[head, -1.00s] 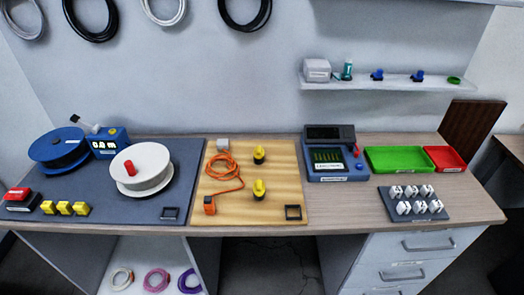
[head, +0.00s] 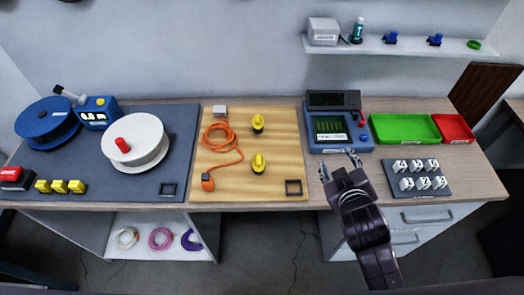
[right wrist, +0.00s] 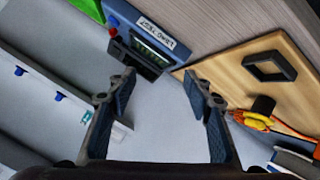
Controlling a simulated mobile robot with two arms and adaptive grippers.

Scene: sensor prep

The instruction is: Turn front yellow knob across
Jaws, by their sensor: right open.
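Two yellow knobs stand on the light wooden board (head: 228,182). The front yellow knob (head: 259,163) is nearer the board's front edge, and the back yellow knob (head: 258,123) is behind it. Both look turned lengthwise, pointing away from me, in the head view. My right gripper (head: 338,158) is open and empty, to the right of the board and in front of the blue tester. In the right wrist view its fingers (right wrist: 158,108) are spread with nothing between them; the board (right wrist: 232,73) is at the right. My left gripper is not in view.
An orange cable (head: 222,150) lies on the board left of the knobs. A black square frame (head: 293,188) is at its front right corner. The blue tester (head: 339,143), green tray (head: 404,129) and a rack of white blocks (head: 447,189) are to the right.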

